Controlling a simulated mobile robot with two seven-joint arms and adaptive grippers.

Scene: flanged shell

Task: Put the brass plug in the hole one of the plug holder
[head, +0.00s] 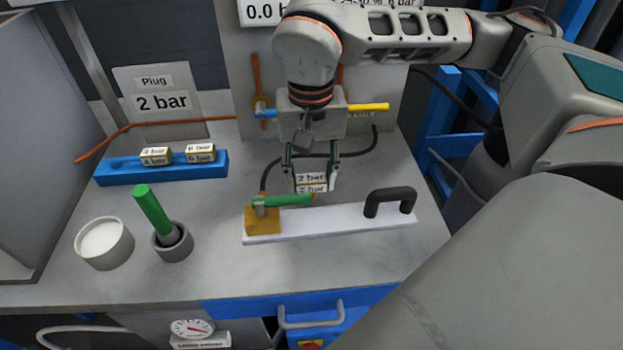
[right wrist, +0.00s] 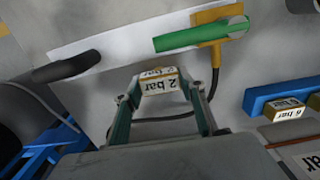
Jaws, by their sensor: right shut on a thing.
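The brass plug, labelled 2 bar, is between the fingers of my right gripper (head: 314,187), which is shut on it. The plug (head: 311,180) also shows in the right wrist view (right wrist: 160,84), with a finger on each side. In the head view it hangs behind the white plate with the green lever; whether it touches anything below is unclear. The blue plug holder (head: 112,174) lies to the left, with a 4 bar plug (head: 155,156) and a 6 bar plug (head: 200,153) in it. Its left end is bare; no hole can be made out there. My left gripper is not in view.
A white plate (head: 340,224) with a green lever (head: 285,200), brass block (head: 262,221) and black handle (head: 390,200) lies in front of my gripper. A green-handled tool (head: 152,212) stands in a grey cup, beside a white-filled pot (head: 104,243). A 2 bar sign (head: 162,103) stands behind the holder.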

